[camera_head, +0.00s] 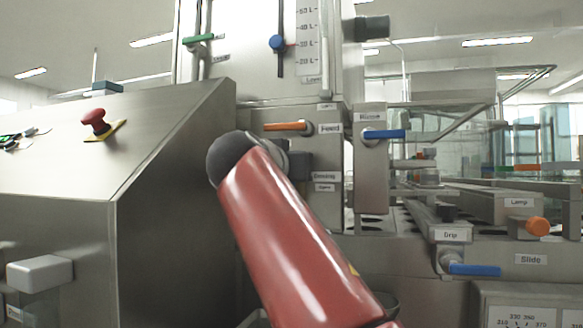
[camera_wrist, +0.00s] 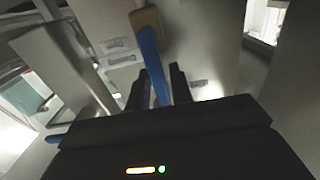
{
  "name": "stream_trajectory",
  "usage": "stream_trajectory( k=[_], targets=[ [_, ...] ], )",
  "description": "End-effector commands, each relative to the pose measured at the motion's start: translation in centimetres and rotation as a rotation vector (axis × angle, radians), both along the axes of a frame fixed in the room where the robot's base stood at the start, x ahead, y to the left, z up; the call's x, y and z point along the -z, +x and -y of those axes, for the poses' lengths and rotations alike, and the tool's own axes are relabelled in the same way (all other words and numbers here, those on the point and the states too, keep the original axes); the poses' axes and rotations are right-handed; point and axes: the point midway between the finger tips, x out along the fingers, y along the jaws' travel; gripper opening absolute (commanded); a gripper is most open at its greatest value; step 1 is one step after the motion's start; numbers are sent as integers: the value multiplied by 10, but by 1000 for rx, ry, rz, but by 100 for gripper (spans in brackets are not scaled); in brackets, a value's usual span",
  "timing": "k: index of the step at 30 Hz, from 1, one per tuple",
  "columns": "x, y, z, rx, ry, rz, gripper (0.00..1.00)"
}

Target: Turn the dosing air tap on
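In the wrist view a blue tap handle (camera_wrist: 151,55) hangs from a tan pivot (camera_wrist: 146,20) on a metal panel. My gripper (camera_wrist: 159,69) is open, with one dark finger on each side of the handle's lower part. Gaps show between handle and fingers. In the head view the Dosing label (camera_head: 325,176) is on the grey panel, with another small label below it. The labels near the handle in the wrist view are too blurred to read.
An orange handle (camera_head: 284,126) sits above the Dosing label. A blue handle (camera_head: 384,134) is to its right. A steel console with a red button (camera_head: 96,121) stands close on the left. The conveyor area with a blue lower handle (camera_head: 475,269) is at the right.

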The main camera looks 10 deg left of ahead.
Motion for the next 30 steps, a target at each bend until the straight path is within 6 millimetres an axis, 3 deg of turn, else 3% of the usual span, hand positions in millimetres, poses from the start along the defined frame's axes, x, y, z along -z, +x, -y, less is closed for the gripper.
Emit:
stream_trajectory(
  k=[3, 13, 24, 30],
  targets=[
    [-1, 0, 0, 0, -1, 2, 35],
    [-1, -6, 0, -3, -1, 5, 35],
    [0, -64, -6, -5, 0, 4, 35],
    [-1, -78, -6, -2, -1, 3, 35]
  ],
)
